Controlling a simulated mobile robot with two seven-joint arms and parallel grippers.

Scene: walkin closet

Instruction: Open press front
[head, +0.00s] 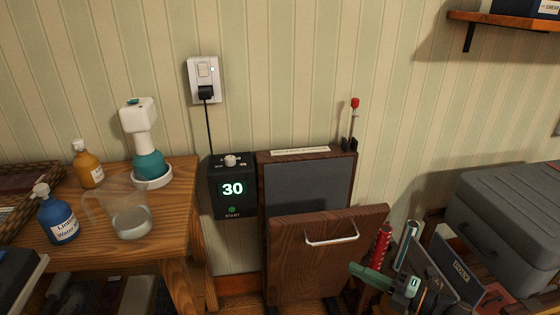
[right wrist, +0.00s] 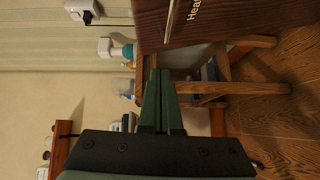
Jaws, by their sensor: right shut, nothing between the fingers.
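The press (head: 310,180) is a dark wood cabinet with a grey inner panel, standing against the wall. Its wooden front (head: 300,255) is tipped outward at the top, leaving a gap that shows the grey panel. A white bar handle (head: 331,240) sits on the front. My right gripper (head: 356,270) is shut and empty, low at the right side of the front and below the handle. In the right wrist view its green fingers (right wrist: 160,75) lie together close to the front (right wrist: 230,20), with the pale handle (right wrist: 170,18) just beyond the tips. My left gripper is out of view.
A wooden table (head: 175,200) at left holds bottles, a jug (head: 130,220) and a teal-and-white steamer (head: 147,150). A black timer box reading 30 (head: 232,188) is beside the press. Tools (head: 385,240) and a grey case (head: 510,205) crowd the right.

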